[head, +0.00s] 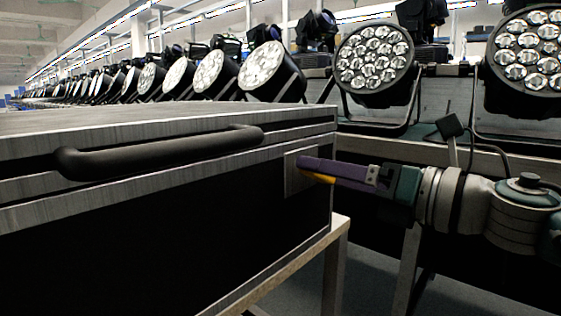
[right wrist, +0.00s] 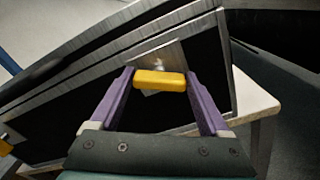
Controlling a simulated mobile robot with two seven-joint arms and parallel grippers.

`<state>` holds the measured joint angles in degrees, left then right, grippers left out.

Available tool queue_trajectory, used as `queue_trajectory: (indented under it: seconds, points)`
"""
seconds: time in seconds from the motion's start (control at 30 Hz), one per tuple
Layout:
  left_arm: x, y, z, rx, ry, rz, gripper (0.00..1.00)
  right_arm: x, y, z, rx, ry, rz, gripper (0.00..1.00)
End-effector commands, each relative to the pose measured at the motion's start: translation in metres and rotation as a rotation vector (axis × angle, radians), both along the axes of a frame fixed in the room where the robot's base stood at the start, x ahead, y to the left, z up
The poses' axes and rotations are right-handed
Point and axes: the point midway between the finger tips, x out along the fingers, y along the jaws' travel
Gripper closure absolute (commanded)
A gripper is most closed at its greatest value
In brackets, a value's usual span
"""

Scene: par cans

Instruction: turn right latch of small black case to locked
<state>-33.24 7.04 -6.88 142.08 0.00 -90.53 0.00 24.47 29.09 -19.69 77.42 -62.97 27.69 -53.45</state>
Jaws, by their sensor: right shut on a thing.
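The small black case (head: 170,215) has silver metal edges and a black handle (head: 165,152) on its front. Its right latch, a yellow bar (right wrist: 160,80) on a square metal plate (right wrist: 168,55), is at the right end of the front, by the lid seam. In the head view only a bit of the yellow bar (head: 318,177) shows under the purple fingers. My right gripper (head: 306,165) reaches in from the right and is shut on the bar. The right wrist view has one finger at each end of the bar (right wrist: 160,76). My left gripper is not in view.
The case rests on a table with a pale edge (head: 290,262). Another yellow piece (right wrist: 5,146) shows at the left edge of the right wrist view. Par cans (head: 375,62) stand in rows behind the case. Grey floor (head: 375,270) shows at the lower right.

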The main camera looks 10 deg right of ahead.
Motion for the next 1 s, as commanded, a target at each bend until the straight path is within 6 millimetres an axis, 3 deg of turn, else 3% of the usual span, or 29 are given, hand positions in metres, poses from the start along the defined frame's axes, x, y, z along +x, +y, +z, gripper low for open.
queue_trajectory:
  seconds: [1.0]
  points:
    - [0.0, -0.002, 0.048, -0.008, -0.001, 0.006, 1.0, 0.001, -0.002, -0.002, 0.719, 0.561, -0.001, 0.76]
